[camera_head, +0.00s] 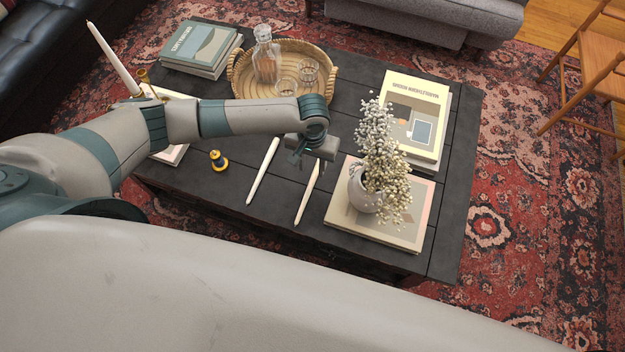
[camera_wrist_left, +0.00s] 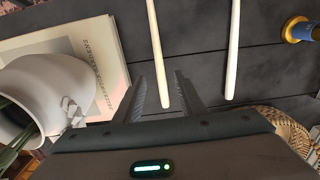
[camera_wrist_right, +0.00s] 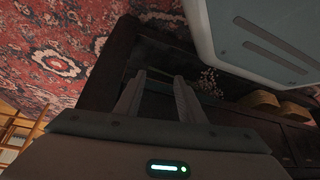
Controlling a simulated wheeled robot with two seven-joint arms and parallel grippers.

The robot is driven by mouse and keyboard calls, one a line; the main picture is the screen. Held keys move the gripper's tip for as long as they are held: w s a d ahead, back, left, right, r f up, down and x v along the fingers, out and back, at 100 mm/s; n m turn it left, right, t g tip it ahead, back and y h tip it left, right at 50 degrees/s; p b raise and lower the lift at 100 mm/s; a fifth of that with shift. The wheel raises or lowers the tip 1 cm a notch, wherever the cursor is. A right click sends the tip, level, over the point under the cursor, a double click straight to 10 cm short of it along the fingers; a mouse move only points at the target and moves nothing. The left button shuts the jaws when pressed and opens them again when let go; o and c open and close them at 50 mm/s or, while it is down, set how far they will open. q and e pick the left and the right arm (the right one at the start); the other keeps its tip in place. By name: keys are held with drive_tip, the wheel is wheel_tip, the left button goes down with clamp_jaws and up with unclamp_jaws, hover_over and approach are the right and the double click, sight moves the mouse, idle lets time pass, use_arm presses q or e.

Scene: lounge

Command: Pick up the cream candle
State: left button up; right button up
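The cream candle (camera_head: 306,196) lies on the dark table, its far end hidden under my left gripper (camera_head: 312,158). In the left wrist view the cream candle (camera_wrist_left: 156,45) runs toward the gap between my left gripper's fingers (camera_wrist_left: 163,90). That gripper is open, with one finger on each side of the candle's end and none visibly closed on it. A whiter candle (camera_head: 263,172) lies beside it, to the left, and also shows in the left wrist view (camera_wrist_left: 233,45). My right gripper (camera_wrist_right: 158,98) is open and empty, away from the candles.
A vase of flowers (camera_head: 365,192) stands on a book (camera_head: 408,232) just right of the cream candle. A small brass-and-blue holder (camera_head: 218,161) stands left. A wicker tray (camera_head: 240,92) with a decanter (camera_head: 266,62) and glasses is behind. An upright candle (camera_head: 113,58) is at the far left.

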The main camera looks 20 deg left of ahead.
sight(312, 180)
use_arm(q)
drive_tip(key=shift+f, duration=1.45)
drive_tip(key=shift+w+f, duration=0.1)
drive_tip(key=shift+f, duration=2.5)
clamp_jaws()
